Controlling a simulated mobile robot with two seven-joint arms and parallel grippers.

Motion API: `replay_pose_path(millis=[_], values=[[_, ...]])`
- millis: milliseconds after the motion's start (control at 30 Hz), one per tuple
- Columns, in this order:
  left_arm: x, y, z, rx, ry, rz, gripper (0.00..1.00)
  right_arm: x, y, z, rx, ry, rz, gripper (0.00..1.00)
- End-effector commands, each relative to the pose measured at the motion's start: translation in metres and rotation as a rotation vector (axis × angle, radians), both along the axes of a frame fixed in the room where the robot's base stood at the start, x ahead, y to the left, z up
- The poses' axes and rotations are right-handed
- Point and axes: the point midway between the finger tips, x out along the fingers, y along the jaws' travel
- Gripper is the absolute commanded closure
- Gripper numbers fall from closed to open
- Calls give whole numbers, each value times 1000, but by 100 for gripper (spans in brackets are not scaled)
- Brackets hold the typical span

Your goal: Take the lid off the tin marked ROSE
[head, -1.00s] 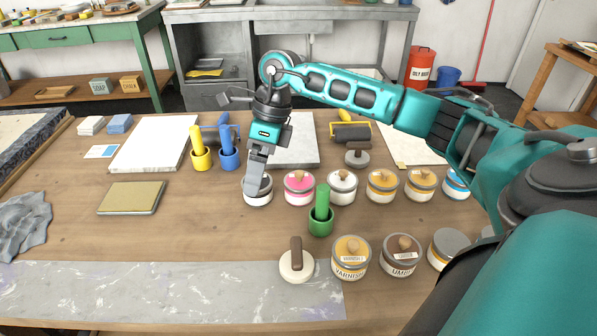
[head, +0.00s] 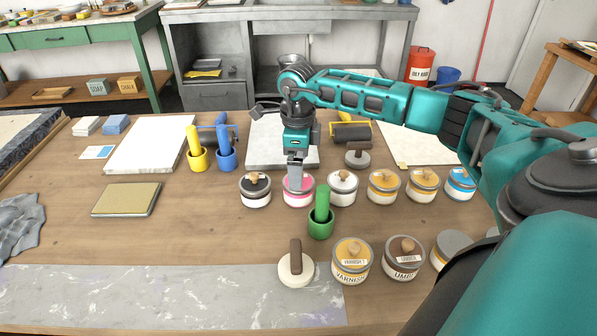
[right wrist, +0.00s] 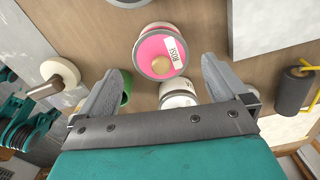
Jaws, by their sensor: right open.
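The tin marked ROSE is pink and white with a pink lid and a wooden knob; it stands in the row of tins in the head view (head: 298,200). In the right wrist view the ROSE tin (right wrist: 150,50) shows its label and knob ahead of the fingers. My right gripper (head: 295,180) is above the tin in the head view, hiding part of its lid. In the right wrist view the right gripper (right wrist: 160,80) is open, its fingers wide apart with nothing held. My left gripper is not in view.
A black-lidded tin (head: 255,190) stands left of ROSE and a white tin (head: 342,188) right of it. A green holder (head: 321,222) with an upright green handle is close in front. Yellow and blue tins (head: 460,184) continue the row rightward.

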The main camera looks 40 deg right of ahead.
Motion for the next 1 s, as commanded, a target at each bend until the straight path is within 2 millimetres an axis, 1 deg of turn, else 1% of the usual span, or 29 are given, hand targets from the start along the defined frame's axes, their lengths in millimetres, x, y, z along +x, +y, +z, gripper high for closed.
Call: replay_pose_path(millis=[33,100,200,300,467,567,1000], values=[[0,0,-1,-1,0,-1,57,-1,-1,-10,0,4,0,0],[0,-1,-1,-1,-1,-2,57,0,-1,-20,2,3,1,0],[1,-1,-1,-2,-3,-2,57,0,-1,-29,2,1,1,0],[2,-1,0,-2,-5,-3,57,0,-1,-32,1,0,1,0],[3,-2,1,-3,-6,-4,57,0,-1,-32,1,0,1,0],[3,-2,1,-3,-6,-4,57,0,-1,-32,1,0,1,8],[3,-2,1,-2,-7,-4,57,0,-1,-31,1,0,1,50]])
